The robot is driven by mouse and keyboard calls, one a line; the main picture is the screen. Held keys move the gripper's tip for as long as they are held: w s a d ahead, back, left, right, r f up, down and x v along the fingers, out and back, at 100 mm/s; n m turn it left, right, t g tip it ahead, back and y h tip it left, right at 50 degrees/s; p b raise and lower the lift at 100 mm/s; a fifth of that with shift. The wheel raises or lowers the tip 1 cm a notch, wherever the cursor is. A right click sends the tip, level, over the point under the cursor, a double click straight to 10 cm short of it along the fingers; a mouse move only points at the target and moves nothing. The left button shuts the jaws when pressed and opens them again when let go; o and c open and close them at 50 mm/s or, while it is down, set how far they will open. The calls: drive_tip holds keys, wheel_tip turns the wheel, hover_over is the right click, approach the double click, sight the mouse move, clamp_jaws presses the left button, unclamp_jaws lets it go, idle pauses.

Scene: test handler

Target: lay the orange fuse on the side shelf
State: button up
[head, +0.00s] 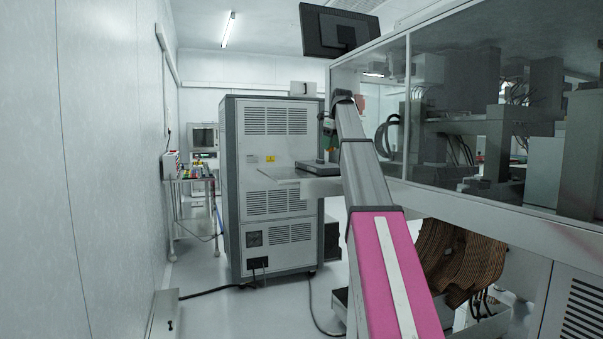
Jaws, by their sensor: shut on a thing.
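My arm reaches forward and away from the lower right, and its far end bends down above the side shelf. My gripper (328,128) is small and dark there, partly hidden behind my own arm. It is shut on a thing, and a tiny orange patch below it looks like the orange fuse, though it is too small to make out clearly. The side shelf (283,174) is a light grey plate jutting out at the machine's side, below my gripper. A dark flat device (318,166) lies on its right part. The shelf's left part looks bare.
A tall grey cabinet (275,150) with vents stands behind the shelf. A glazed machine (470,110) fills the right side. A monitor (340,32) hangs overhead. A small table (190,178) with coloured items stands at the left wall. Cables cross the floor.

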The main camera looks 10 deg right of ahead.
drive_tip(key=shift+w+r+m, duration=0.2)
drive_tip(key=shift+r+m, duration=0.1)
drive_tip(key=shift+r, duration=0.15)
drive_tip(key=shift+a+f, duration=0.15)
drive_tip(key=shift+a, duration=0.15)
hover_over(301, 177)
drive_tip(key=f, duration=0.6)
drive_tip(key=shift+s+d+f, duration=0.2)
drive_tip(key=shift+d, duration=0.2)
drive_tip(key=shift+s+d+x, duration=0.1)
drive_tip(key=shift+s+x, duration=0.1)
drive_tip(key=shift+x, duration=0.8)
drive_tip(key=shift+s+d+x, duration=0.1)
drive_tip(key=shift+s+x, duration=0.1)
drive_tip(key=shift+x, duration=0.8)
drive_tip(key=shift+f, duration=0.2)
drive_tip(key=o, duration=0.9)
drive_tip(key=shift+r, duration=0.15)
drive_tip(key=v, duration=1.2)
